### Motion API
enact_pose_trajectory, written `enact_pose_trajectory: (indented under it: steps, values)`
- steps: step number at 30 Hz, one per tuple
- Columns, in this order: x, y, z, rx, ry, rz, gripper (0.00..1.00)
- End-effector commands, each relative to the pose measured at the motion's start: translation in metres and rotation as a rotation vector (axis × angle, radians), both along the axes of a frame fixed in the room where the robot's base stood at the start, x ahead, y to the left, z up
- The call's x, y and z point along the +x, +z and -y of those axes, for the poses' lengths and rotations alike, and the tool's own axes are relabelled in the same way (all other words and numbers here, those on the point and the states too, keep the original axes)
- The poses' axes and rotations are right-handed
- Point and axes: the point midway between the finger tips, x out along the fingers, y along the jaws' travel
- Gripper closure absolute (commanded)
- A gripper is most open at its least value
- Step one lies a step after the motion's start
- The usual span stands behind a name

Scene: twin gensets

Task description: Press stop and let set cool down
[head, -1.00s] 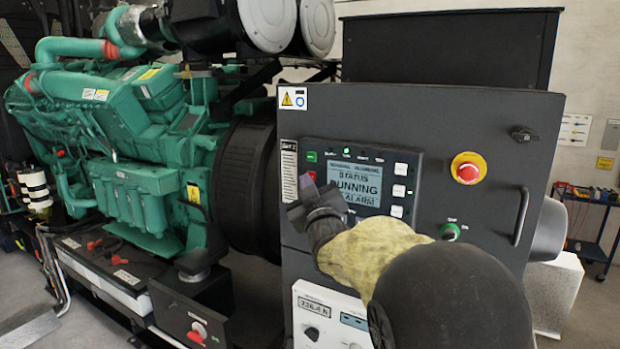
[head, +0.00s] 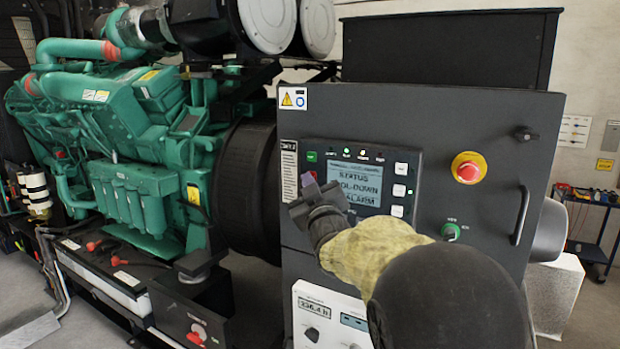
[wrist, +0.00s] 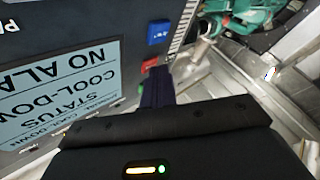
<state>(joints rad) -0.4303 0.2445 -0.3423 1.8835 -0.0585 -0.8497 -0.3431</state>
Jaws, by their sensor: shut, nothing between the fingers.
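The controller panel's screen (head: 352,184) on the dark grey cabinet reads STATUS, COOL-DOWN and NO ALARM, its left part hidden by my gripper in the head view. The screen also shows upside down in the wrist view (wrist: 62,92). A red button (wrist: 150,64) sits left of the screen in the head view; in the wrist view it is right at the tip of my gripper (wrist: 156,86). My gripper (head: 307,188) is shut and empty. I cannot tell whether it touches the button. The green genset engine (head: 130,170) stands at left.
A blue button (wrist: 158,32) lies beside the red one in the wrist view. A white meter box (head: 325,318) is below.

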Motion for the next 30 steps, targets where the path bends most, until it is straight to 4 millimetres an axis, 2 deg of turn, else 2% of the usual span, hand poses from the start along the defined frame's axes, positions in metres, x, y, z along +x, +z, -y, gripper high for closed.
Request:
enact_pose_trajectory:
  steps: [12, 24, 30]
  values:
    - [-0.014, -0.001, -0.009, 0.001, 0.001, 0.001, 1.00]
    - [-0.016, -0.001, -0.011, 0.001, 0.000, 0.000, 1.00]
    - [-0.028, -0.001, -0.019, 0.002, 0.001, 0.002, 1.00]
